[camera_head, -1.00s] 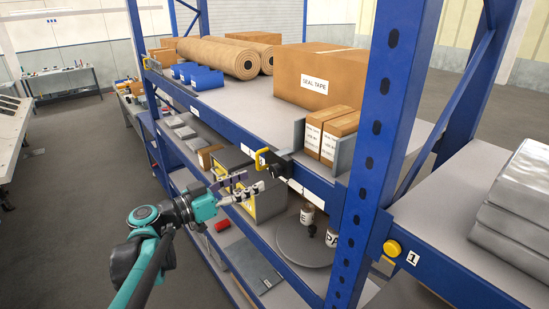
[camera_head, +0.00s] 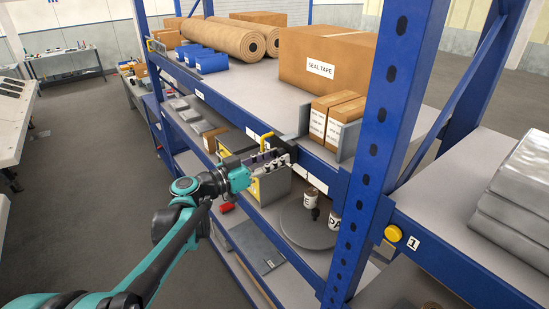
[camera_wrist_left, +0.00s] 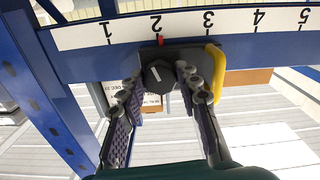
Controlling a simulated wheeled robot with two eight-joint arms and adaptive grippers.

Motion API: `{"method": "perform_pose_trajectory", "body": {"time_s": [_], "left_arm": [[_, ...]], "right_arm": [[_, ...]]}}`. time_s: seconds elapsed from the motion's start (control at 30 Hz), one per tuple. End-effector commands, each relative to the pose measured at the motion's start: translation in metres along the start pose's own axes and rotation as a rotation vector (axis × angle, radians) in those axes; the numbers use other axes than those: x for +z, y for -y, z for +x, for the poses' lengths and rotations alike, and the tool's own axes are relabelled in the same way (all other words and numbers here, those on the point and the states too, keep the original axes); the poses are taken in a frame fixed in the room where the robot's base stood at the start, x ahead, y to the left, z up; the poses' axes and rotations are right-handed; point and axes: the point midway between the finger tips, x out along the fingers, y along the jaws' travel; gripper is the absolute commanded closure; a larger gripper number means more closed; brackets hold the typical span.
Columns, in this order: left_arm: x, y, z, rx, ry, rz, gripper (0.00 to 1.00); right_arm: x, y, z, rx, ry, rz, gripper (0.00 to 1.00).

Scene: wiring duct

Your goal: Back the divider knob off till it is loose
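The divider knob (camera_wrist_left: 158,76) is round and black with a white line, on a black clamp block (camera_wrist_left: 160,57) at the shelf's front beam. In the left wrist view my left gripper (camera_wrist_left: 160,82) is open, with one finger on each side of the knob; small gaps seem to show, but contact is hard to judge. In the head view my left gripper (camera_head: 283,162) is at the clamp and covers the knob. A yellow handle (camera_head: 266,141) stands beside the clamp. A grey divider plate (camera_head: 304,122) rises behind it. My right gripper is out of view.
A number scale (camera_wrist_left: 257,19) runs along the beam, with a red pointer (camera_wrist_left: 160,39) near 2. Cartons (camera_head: 333,112) stand right of the divider. A blue post (camera_head: 380,140) rises to the right. A round grey turntable (camera_head: 306,229) lies on the shelf below.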

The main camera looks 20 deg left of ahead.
Motion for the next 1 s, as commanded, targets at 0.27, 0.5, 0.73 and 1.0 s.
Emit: {"method": "perform_pose_trajectory", "body": {"time_s": [0.27,0.5,0.73,1.0], "left_arm": [[0.000,0.000,0.000,0.000,0.000,-0.007,0.96],[0.000,0.000,0.000,0.000,0.000,-0.083,0.96],[0.001,0.000,0.000,0.000,0.000,-0.252,0.96],[0.001,0.000,0.000,0.000,-0.001,-0.507,0.96]], "right_arm": [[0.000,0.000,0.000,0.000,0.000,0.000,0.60],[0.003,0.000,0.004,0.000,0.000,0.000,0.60],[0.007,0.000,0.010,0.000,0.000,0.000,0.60],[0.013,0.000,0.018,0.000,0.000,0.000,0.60]]}}
